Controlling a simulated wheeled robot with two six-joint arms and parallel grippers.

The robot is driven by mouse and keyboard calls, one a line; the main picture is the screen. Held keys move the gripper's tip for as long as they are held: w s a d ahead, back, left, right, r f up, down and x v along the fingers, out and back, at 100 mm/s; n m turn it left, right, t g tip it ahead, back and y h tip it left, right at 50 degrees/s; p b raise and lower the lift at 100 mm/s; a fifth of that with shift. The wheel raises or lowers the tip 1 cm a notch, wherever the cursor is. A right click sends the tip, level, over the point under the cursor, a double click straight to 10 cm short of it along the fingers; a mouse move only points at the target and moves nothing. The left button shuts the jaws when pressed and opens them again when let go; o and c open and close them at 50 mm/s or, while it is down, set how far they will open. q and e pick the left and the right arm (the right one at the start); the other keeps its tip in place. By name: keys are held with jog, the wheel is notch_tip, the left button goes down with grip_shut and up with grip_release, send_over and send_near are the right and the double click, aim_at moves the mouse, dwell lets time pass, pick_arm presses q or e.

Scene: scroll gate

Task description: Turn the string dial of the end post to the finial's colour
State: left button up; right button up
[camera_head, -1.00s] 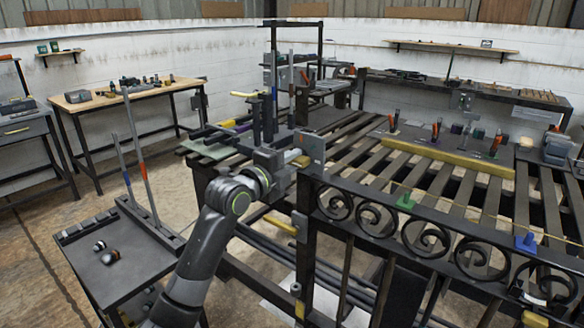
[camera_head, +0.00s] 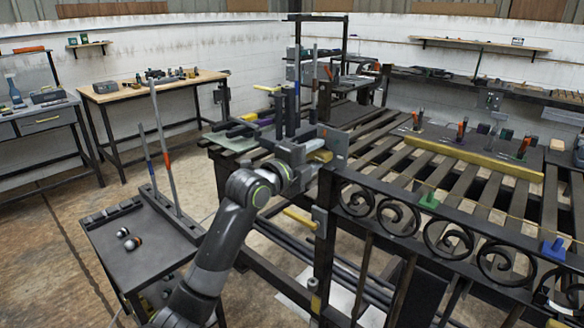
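The dark end post (camera_head: 325,235) stands at the near left end of the scroll gate (camera_head: 395,215). A grey plate (camera_head: 337,145) sits at its top, beside a small yellow piece (camera_head: 320,156). My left gripper (camera_head: 300,148) is at the post's top, just left of the plate. Its fingers are not clear, so I cannot tell whether it is open, shut or touching. I cannot make out the string dial or a finial on this post. Two small banded knobs (camera_head: 132,243) lie on the dark side cart (camera_head: 135,265). My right gripper is out of view.
A slatted bench (camera_head: 385,160) with a yellow bar (camera_head: 475,160) lies behind the gate. Two upright rods (camera_head: 163,125) stand on the cart. Open floor lies left.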

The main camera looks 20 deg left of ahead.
pick_arm(q)
jog(key=b+v, duration=0.2)
jog(key=v, duration=1.5)
